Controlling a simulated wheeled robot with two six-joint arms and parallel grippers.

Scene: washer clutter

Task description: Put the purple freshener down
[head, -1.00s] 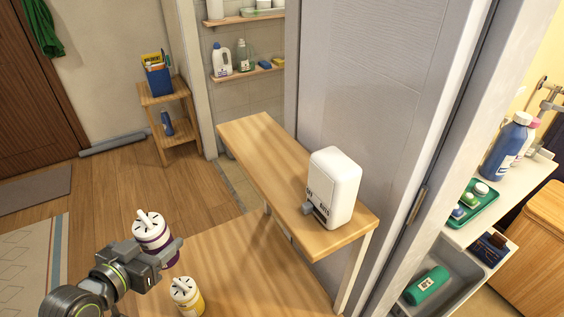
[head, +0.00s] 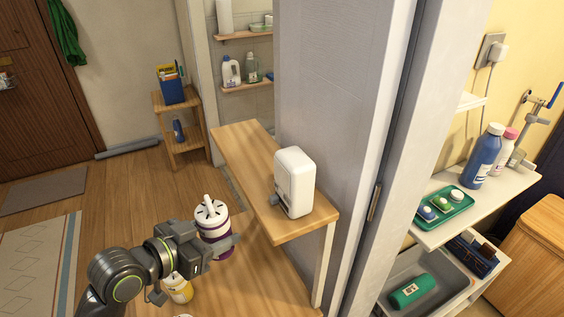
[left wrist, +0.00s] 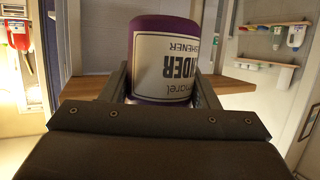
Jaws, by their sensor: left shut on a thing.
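The purple freshener (head: 214,226) is a white and purple canister with a white top. My left gripper (head: 222,243) is shut on it and holds it roughly upright, in front of the narrow wooden shelf table (head: 250,165). In the left wrist view the freshener (left wrist: 165,60) appears upside down between the two fingers, its label partly readable. A yellow and white canister (head: 178,289) stands on the lower wooden surface (head: 262,285), partly hidden by my left arm. My right gripper is not in view.
A white box-like appliance (head: 294,182) stands on the near end of the shelf table. The table's far half is bare. A grey wall (head: 335,100) rises along its right side. A green tray (head: 444,205) and bottles stand on a white shelf at the right.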

